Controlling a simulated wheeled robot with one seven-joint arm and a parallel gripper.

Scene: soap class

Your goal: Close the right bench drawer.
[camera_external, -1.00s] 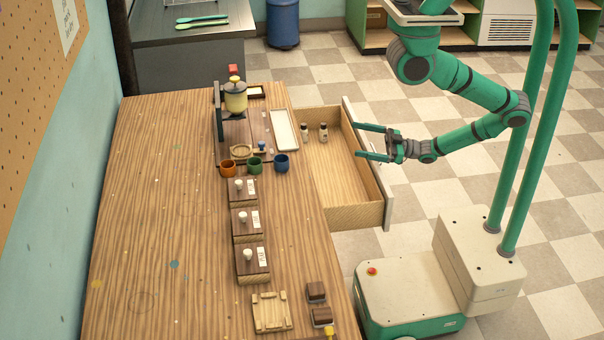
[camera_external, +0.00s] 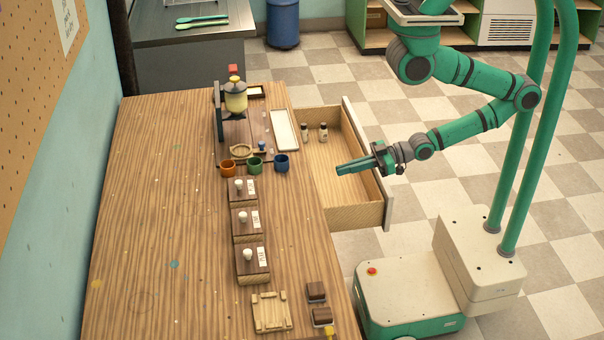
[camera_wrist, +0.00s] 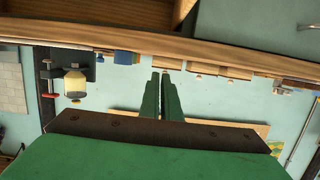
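The bench drawer (camera_external: 333,180) is pulled out from the bench's right side, with wooden walls and a pale front panel (camera_external: 367,160). My gripper (camera_external: 340,170) is over the open drawer in the external view, fingers together and empty, pointing toward the bench. I cannot tell its exact height above the drawer floor. In the wrist view my green fingers (camera_wrist: 160,75) lie side by side, with the bench edge (camera_wrist: 205,56) across the top.
The wooden bench top (camera_external: 150,210) holds a yellow dispenser (camera_external: 235,98), orange, green and blue cups (camera_external: 281,163), a white tray (camera_external: 284,131) and labelled wooden blocks (camera_external: 249,222).

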